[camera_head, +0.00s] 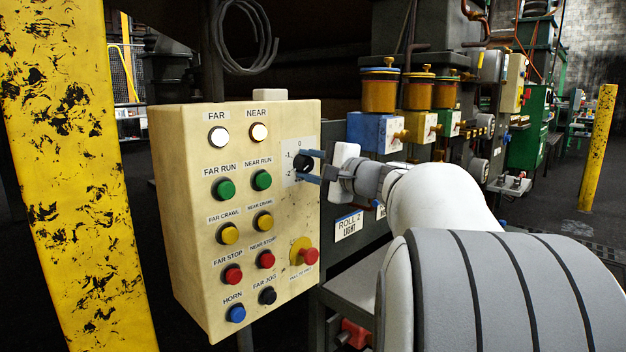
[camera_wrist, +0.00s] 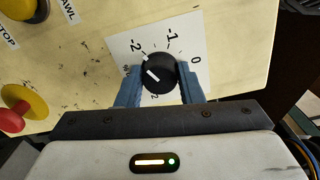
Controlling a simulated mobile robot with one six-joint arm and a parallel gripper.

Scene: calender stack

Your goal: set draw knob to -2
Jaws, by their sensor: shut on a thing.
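The draw knob (camera_wrist: 160,73) is a round black knob on a white scale plate (camera_wrist: 120,50) in the wrist view. The plate shows -2, -1, 0 and a partly covered 2. The knob's white mark lies on its left side, with -2 the closest clearly readable number; I cannot tell its exact setting. My gripper (camera_wrist: 159,80) is shut on the knob, with one blue finger on each side. In the head view, my gripper (camera_head: 308,166) reaches from the right to the knob (camera_head: 302,162) at the box's upper right.
The cream control box (camera_head: 183,185) carries several coloured buttons and lit white lamps. A red stop button (camera_head: 311,256) on a yellow disc sits below the knob. A yellow post (camera_head: 75,190) stands left. Valves and blocks (camera_head: 380,130) are behind my gripper.

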